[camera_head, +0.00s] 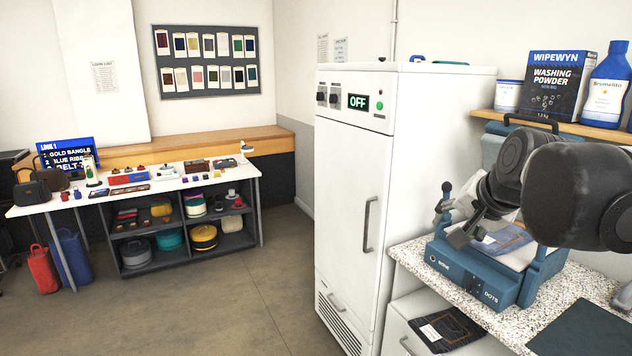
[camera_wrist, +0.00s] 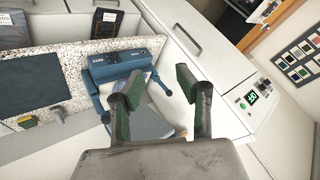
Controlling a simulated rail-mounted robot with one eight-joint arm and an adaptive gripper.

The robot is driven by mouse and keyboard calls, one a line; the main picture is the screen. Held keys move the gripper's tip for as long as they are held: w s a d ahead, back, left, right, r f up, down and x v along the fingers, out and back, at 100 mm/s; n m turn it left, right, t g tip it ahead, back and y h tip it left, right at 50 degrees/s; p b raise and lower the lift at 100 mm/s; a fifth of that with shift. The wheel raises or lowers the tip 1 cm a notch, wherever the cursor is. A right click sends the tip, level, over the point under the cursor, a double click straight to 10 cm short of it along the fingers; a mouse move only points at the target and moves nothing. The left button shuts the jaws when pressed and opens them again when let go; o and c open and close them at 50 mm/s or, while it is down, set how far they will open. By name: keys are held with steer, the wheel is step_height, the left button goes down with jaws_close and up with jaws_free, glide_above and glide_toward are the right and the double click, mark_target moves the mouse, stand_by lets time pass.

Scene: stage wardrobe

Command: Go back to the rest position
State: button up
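My gripper (camera_head: 462,222) is at the right in the head view, in front of the blue press-like machine (camera_head: 473,277) on the speckled counter. In the wrist view my gripper (camera_wrist: 158,84) shows two green-padded fingers standing apart with nothing held between them. The blue machine (camera_wrist: 125,64) is seen beyond and between the fingers there.
A tall white cabinet (camera_head: 352,190) with an OFF display stands left of the speckled counter (camera_head: 545,318). A shelf (camera_head: 550,126) with washing powder and bottles is behind my arm. A dark mat (camera_head: 585,332) lies on the counter. The floor (camera_head: 230,305) in the middle is clear.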

steer(key=s+a+f+n+g+b, duration=0.1)
steer(key=s+a+f+n+b, duration=0.1)
steer(key=s+f, duration=0.7)
steer(key=s+a+f+n+b, duration=0.1)
steer(key=s+a+f+n, duration=0.2)
steer(key=s+f, duration=0.6)
steer(key=n, duration=0.2)
steer(key=shift+s+a+f+n+g+b, duration=0.3)
steer(key=shift+a+f+g+b, duration=0.05)
steer(key=shift+g, duration=0.05)
